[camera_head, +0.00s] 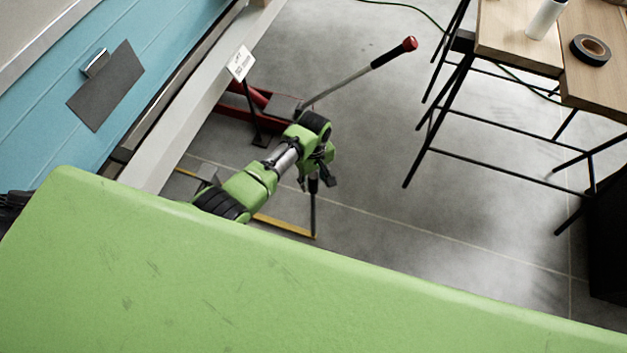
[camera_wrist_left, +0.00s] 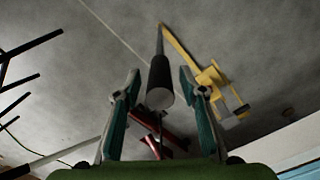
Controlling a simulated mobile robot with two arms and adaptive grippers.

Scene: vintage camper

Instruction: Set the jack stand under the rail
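The jack stand is low on the floor beside the pale rail (camera_head: 178,132); its yellow bar (camera_head: 285,225) shows past my arm. In the left wrist view, the yellow stand (camera_wrist_left: 218,90) has a grey top and a long bar. An upright rod with a black grip (camera_wrist_left: 160,82) rises from the bar's far end; the rod (camera_head: 314,212) also shows in the head view. My left gripper (camera_head: 317,178) points down over the grip. Its fingers are open on both sides of the grip, with gaps showing. My arm hides part of the stand. My right gripper is not in view.
A red floor jack (camera_head: 262,98) with a long red-tipped handle (camera_head: 408,44) stands by the rail, close to my left gripper. A table (camera_head: 515,40) with thin black legs stands at right. Open floor lies between.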

